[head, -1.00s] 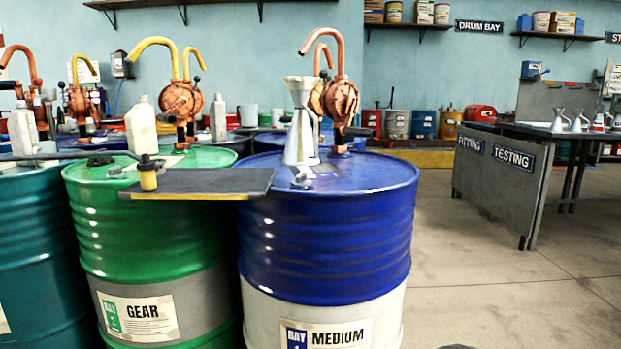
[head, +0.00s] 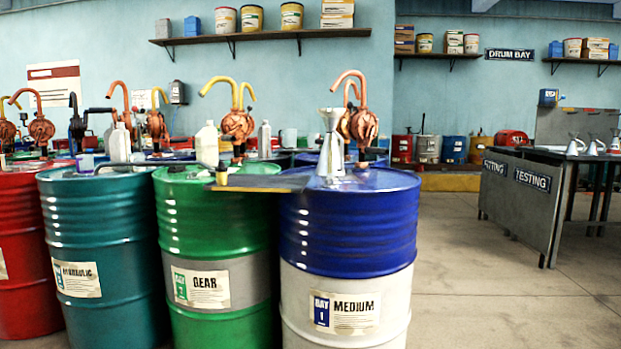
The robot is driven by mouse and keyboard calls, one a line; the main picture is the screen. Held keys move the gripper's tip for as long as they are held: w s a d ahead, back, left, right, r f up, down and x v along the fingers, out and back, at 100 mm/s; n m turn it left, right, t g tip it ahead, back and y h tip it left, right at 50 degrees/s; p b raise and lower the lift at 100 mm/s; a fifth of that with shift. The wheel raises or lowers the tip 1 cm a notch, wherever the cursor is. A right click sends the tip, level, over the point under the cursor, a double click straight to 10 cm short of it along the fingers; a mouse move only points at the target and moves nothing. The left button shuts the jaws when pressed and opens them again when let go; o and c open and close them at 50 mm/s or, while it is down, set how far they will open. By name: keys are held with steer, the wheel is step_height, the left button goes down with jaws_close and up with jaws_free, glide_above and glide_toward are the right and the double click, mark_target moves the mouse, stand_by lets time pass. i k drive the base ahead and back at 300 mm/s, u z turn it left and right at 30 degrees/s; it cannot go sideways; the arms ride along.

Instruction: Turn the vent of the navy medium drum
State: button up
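The navy medium drum (head: 348,235) stands right of centre, navy above and white below, with a "BAY 1 MEDIUM" label (head: 345,313). A copper hand pump (head: 363,125) with a curved spout rises at the back of its top. A grey metal funnel (head: 331,145) stands on the drum's top, in front of the pump. I cannot make out the vent clearly; the drum top is seen at a shallow angle and the area around the funnel's foot is small. My gripper does not show in this view.
A dark flat board (head: 262,185) spans from the green gear drum (head: 215,240) to the navy drum's edge. Teal (head: 100,245) and red (head: 28,240) drums continue left. The floor (head: 470,290) right of the navy drum is clear up to the testing bench (head: 520,205).

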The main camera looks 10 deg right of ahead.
mark_target(328, 181)
steer(key=u, duration=0.65)
steer(key=i, duration=1.05)
steer(key=z, duration=0.4)
